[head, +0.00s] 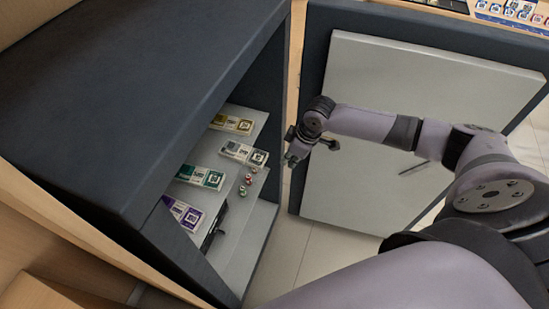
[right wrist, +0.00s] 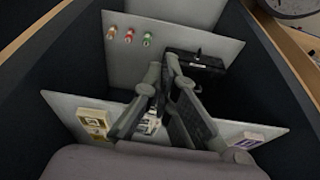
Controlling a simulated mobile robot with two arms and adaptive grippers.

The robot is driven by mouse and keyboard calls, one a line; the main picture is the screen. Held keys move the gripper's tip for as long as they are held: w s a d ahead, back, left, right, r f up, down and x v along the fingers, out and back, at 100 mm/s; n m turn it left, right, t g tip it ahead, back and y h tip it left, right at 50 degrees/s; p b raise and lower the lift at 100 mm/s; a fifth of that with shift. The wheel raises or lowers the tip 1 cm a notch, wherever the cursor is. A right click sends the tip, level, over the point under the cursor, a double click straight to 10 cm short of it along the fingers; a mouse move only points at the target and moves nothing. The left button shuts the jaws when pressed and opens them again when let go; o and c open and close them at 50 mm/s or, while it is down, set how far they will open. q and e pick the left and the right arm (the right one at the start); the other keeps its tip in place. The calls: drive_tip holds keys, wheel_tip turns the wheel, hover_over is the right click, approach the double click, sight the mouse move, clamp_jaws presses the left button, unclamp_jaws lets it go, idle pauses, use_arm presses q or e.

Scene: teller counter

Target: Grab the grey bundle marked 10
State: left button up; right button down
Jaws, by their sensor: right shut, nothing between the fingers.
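The grey-white bundle (head: 244,153) lies on the upper shelf of the open safe, between a gold bundle (head: 232,123) and a green bundle (head: 200,176). Its number is too small to read. My right gripper (head: 297,145) is to the right of it, outside the safe's opening in the head view, apart from the bundles. In the right wrist view my right gripper (right wrist: 163,68) is shut and empty, its fingers meeting at the tips. A pale bundle (right wrist: 152,122) shows partly between the fingers, mostly hidden. My left gripper is not in view.
A purple bundle (head: 183,213) lies at the near end of the shelf (head: 254,123). Three small coloured rolls (right wrist: 128,36) and a black box (right wrist: 190,66) are lower in the safe. The safe's dark top (head: 130,90) and open door (head: 400,120) flank the opening.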

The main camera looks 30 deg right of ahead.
sight(245, 154)
use_arm(q)
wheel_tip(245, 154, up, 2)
drive_tip(key=shift+p, duration=0.8)
use_arm(e)
drive_tip(key=w+a+f, duration=0.3)
drive_tip(key=shift+w, duration=0.3)
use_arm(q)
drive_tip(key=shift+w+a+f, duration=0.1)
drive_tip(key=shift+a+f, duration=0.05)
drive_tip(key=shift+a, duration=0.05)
use_arm(e)
drive_tip(key=shift+w+a+f, duration=0.1)
drive_tip(key=shift+w+a, duration=0.55)
drive_tip(key=shift+w, duration=0.15)
